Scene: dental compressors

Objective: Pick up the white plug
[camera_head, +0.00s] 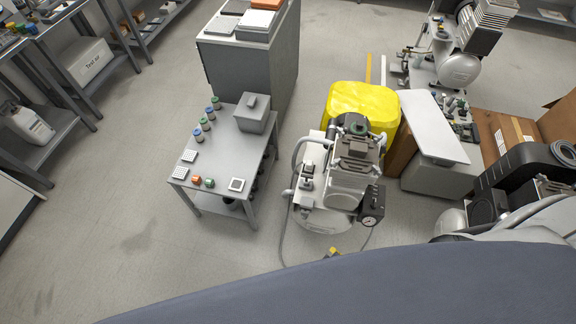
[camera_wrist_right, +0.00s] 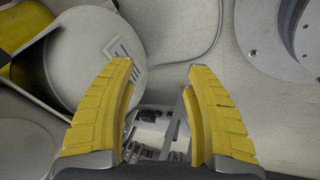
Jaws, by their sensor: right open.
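I cannot make out the white plug for sure in either view. My right gripper (camera_wrist_right: 160,68) has two yellow ribbed fingers, spread apart with nothing between the tips. A thin grey cable (camera_wrist_right: 208,52) curves over the pale floor beyond the fingertips in the wrist view. In the head view, a compressor (camera_head: 340,180) with a pale tank stands in the middle, and a hose or cable runs from it down to the floor. A small yellow piece shows below it, too small to tell what it is. My left gripper is not in view.
A grey cart (camera_head: 225,150) holding small coloured-topped parts and a grey box (camera_head: 255,114) stands left of the compressor. A yellow container (camera_head: 362,103) and brown cardboard boxes stand behind and to the right. Open floor (camera_head: 130,190) lies left of the cart.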

